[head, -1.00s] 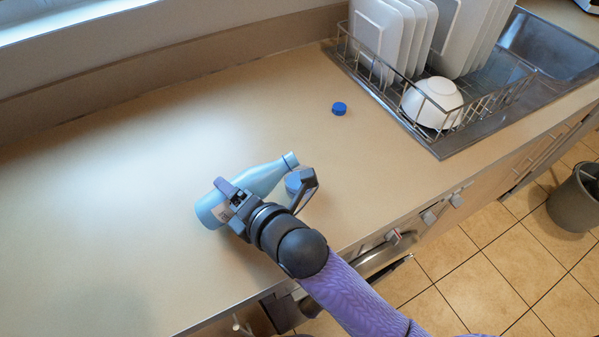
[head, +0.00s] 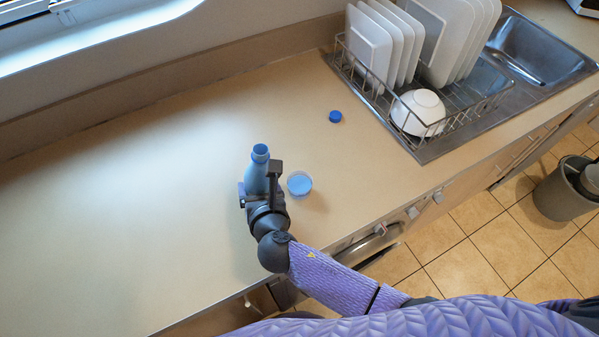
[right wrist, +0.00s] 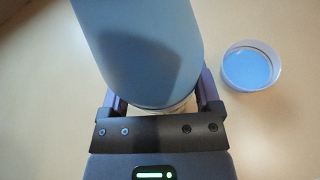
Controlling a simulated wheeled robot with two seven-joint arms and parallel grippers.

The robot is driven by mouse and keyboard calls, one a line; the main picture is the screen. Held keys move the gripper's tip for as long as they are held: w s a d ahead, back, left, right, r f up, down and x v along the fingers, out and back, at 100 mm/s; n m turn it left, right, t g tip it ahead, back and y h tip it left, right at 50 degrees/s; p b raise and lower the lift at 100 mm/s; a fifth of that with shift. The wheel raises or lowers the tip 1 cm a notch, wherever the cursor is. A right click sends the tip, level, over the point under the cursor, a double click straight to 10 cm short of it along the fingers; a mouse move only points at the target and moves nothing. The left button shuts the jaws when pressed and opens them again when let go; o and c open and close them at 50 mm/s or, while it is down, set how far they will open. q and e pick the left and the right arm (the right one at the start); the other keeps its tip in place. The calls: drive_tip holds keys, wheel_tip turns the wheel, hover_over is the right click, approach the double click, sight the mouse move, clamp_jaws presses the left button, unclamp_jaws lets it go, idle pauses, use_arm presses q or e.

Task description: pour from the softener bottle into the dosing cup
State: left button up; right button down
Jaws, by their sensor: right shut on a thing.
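The light-blue softener bottle (head: 257,176) is held roughly upright, its open mouth facing up. My right gripper (head: 259,187) is shut around its body; the bottle also fills the upper middle of the right wrist view (right wrist: 140,50). The clear dosing cup (head: 299,184) stands on the counter just right of the bottle, apart from it. In the right wrist view the cup (right wrist: 252,66) shows blue liquid inside. Whether the bottle's base touches the counter is hidden. My left gripper is not in view.
A blue cap (head: 335,116) lies on the counter farther back. A wire dish rack (head: 440,128) with white plates and a bowl (head: 417,112) stands by the sink at the right. The counter (head: 130,210) on the left is clear.

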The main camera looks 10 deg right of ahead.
sight(258, 179)
drive_tip(key=shift+d+f+n, duration=0.1)
drive_tip(key=shift+n, duration=0.2)
drive_tip(key=shift+h, duration=0.3)
drive_tip(key=shift+n+t, duration=0.3)
wheel_tip(258, 179, up, 6)
drive_tip(key=p, duration=0.6)
drive_tip(key=shift+r+p, duration=0.2)
drive_tip(key=shift+p, duration=0.15)
drive_tip(key=shift+f, duration=0.25)
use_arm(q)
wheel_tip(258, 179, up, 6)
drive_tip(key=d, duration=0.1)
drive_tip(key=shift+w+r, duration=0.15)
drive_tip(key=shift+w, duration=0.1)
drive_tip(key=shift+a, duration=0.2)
use_arm(e)
wheel_tip(258, 179, down, 6)
drive_tip(key=b, duration=0.6)
drive_tip(key=shift+f+b, duration=0.15)
drive_tip(key=shift+b, duration=0.25)
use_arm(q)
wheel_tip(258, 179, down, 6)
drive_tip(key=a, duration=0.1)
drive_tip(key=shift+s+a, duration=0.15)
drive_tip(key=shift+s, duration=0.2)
use_arm(e)
drive_tip(key=shift+r, duration=0.25)
